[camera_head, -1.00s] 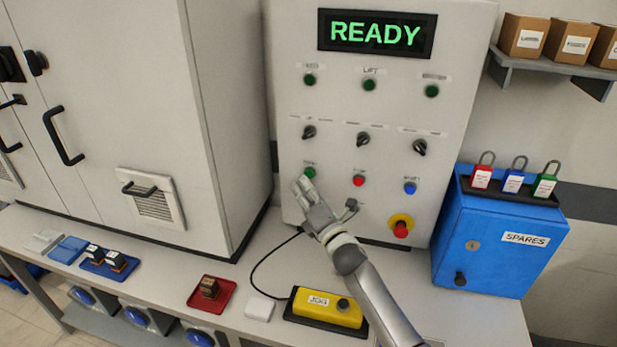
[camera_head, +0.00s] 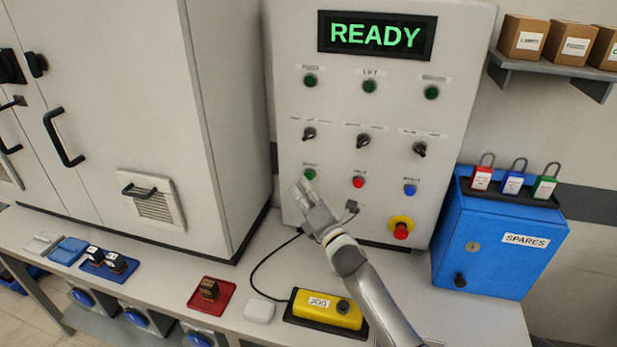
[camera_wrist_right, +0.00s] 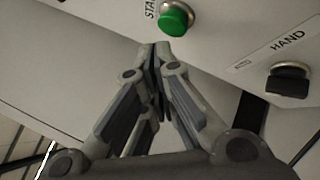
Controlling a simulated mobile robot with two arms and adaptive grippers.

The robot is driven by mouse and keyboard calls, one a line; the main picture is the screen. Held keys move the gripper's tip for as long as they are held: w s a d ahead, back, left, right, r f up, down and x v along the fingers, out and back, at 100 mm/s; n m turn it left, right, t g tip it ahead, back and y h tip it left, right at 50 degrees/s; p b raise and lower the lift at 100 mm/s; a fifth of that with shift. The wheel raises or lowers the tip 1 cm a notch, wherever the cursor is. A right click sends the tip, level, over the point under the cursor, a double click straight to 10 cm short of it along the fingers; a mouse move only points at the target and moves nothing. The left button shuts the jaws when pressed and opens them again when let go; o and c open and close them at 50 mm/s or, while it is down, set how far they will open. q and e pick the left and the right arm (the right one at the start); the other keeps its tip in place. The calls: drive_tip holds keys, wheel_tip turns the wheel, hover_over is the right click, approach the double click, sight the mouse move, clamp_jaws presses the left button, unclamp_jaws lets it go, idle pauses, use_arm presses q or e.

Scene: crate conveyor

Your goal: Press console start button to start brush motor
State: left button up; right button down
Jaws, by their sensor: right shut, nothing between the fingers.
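The console (camera_head: 385,215) is a grey upright panel with a lit green READY display (camera_head: 376,35). Its green start button (camera_head: 310,174) is at the left of the lower button row. It also shows in the right wrist view (camera_wrist_right: 175,18), beside a label partly reading "STA". My right gripper (camera_head: 302,187) is shut and empty, with its fingertips just below the start button. In the right wrist view its fingertips (camera_wrist_right: 155,47) are together, just below and left of the green button, seemingly apart from it. My left gripper is not in view.
A red button (camera_head: 358,182), a blue button (camera_head: 410,189) and a red emergency stop on a yellow ring (camera_head: 400,230) are to the right. The yellow JOG box (camera_head: 325,309) lies below on the bench. A blue SPARES box (camera_head: 500,245) stands right of the console.

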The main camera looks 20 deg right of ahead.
drive_tip(key=shift+w+d, duration=0.1)
drive_tip(key=shift+w+d+b, duration=0.15)
drive_tip(key=shift+w+b, duration=0.1)
drive_tip(key=shift+b, duration=0.05)
drive_tip(key=shift+w+d+b, duration=0.25)
drive_tip(key=shift+w+b, duration=0.05)
drive_tip(key=shift+w, duration=0.05)
idle(0.9)
idle(0.4)
drive_tip(key=shift+s+a, duration=0.45)
drive_tip(key=shift+s, duration=0.25)
drive_tip(key=s+a, duration=0.1)
drive_tip(key=s+a+p, duration=0.1)
drive_tip(key=s, duration=0.2)
drive_tip(key=shift+s+a+p, duration=0.1)
drive_tip(key=shift+a+p, duration=0.25)
drive_tip(key=shift+a, duration=0.05)
